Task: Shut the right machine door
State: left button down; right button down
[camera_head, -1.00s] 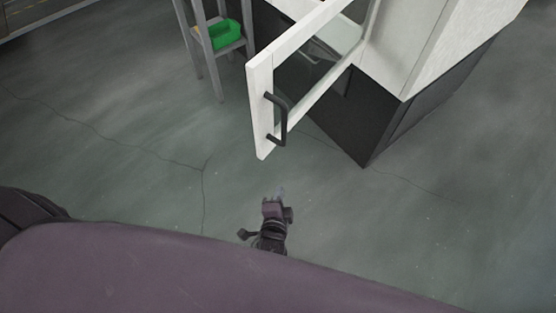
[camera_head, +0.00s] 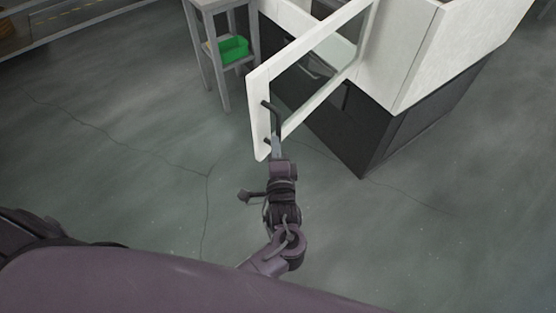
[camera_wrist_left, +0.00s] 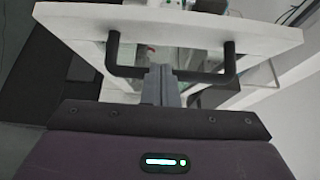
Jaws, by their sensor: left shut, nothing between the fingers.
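The machine door (camera_head: 258,110), a white frame with a glass pane, stands open, swung out from the white and dark machine (camera_head: 415,65). Its dark bar handle (camera_head: 275,112) is on the outer end of the door. My left gripper (camera_head: 277,146) is shut and empty, with its fingertips at the lower part of the handle. In the left wrist view the handle (camera_wrist_left: 229,60) spans the door's white edge (camera_wrist_left: 180,34), and the shut fingertips (camera_wrist_left: 160,74) overlap its bar near the middle. I cannot tell whether they touch it. My right gripper is not in view.
A grey stand (camera_head: 223,88) with a green bin (camera_head: 233,50) on its shelf is behind the door, to the left.

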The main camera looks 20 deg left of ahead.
aim_at(263, 128)
pick_arm(q)
jog(key=shift+w+a+p, duration=0.25)
jog(key=shift+w+a, duration=0.1)
jog(key=shift+a, duration=0.5)
jog(key=shift+w+a+p, duration=0.25)
jog(key=shift+w+a, duration=0.05)
jog(key=shift+a, duration=0.65)
